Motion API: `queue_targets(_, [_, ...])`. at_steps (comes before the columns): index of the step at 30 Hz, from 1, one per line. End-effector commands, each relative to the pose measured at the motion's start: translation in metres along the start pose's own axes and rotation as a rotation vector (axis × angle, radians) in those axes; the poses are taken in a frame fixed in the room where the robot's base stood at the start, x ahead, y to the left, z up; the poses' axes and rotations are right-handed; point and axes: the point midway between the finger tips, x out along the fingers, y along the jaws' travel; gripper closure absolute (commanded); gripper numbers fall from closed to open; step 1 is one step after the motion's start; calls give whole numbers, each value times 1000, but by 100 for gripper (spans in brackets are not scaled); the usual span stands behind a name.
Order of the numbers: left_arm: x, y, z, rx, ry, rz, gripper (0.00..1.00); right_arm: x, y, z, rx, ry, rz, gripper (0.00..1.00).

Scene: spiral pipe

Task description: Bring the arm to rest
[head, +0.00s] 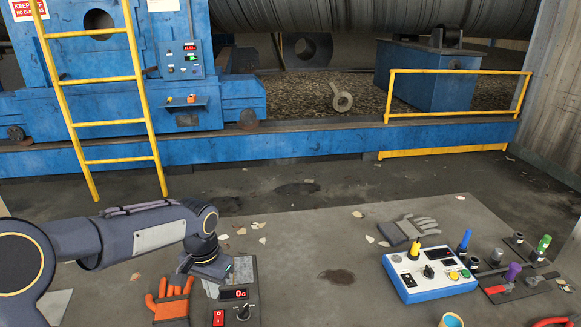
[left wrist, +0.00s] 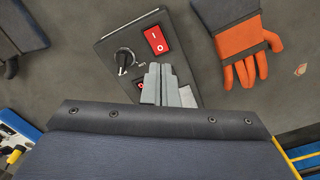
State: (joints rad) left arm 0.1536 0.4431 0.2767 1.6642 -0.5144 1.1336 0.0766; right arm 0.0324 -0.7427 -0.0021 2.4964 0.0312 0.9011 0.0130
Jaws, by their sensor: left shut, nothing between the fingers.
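My left arm reaches in from the left in the head view. Its gripper (head: 211,284) points down over a small dark control box (head: 245,312) on the table. In the left wrist view the grey fingers (left wrist: 161,84) are together with nothing between them, in front of the same box (left wrist: 122,38). The box has a red rocker switch (left wrist: 156,40), a black knob (left wrist: 125,58) and a red-lit display (head: 233,294), which the fingers partly cover in the wrist view. I cannot tell whether the fingertips touch the box. My right gripper is not in view.
An orange and grey glove (head: 171,300) lies left of the box. A grey glove (head: 410,230) and a blue-white control panel (head: 428,274) lie to the right, beside several tools. The table's middle is mostly clear. A yellow ladder (head: 110,122) and blue machine stand beyond.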

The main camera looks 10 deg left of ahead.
Motion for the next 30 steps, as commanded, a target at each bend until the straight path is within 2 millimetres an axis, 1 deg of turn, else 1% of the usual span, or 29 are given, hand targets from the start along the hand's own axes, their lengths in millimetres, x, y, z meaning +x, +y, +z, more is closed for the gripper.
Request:
queue_targets(2, [-13, 0, 12, -16, 23, -1, 100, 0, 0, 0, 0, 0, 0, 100])
queue_targets(5, [-33, 3, 38, -52, 66, 8, 100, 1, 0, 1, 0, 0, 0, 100])
queue_targets(6, [-41, 5, 50, -70, 87, 14, 100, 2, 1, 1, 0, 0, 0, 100])
queue_targets(9, [-57, 12, 82, -117, 142, 38, 100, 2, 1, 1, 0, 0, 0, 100])
queue_targets(13, [-70, 25, 123, -186, 219, 79, 100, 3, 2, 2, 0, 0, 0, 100])
queue_targets(18, [-74, 46, 171, -275, 332, 151, 100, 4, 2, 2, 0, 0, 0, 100])
queue_targets(21, [-71, 60, 193, -322, 397, 200, 100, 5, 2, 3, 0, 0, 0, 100])
queue_targets(25, [-65, 75, 212, -368, 464, 256, 100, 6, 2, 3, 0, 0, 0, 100])
queue_targets(30, [-61, 85, 222, -397, 508, 297, 100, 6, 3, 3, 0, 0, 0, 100])
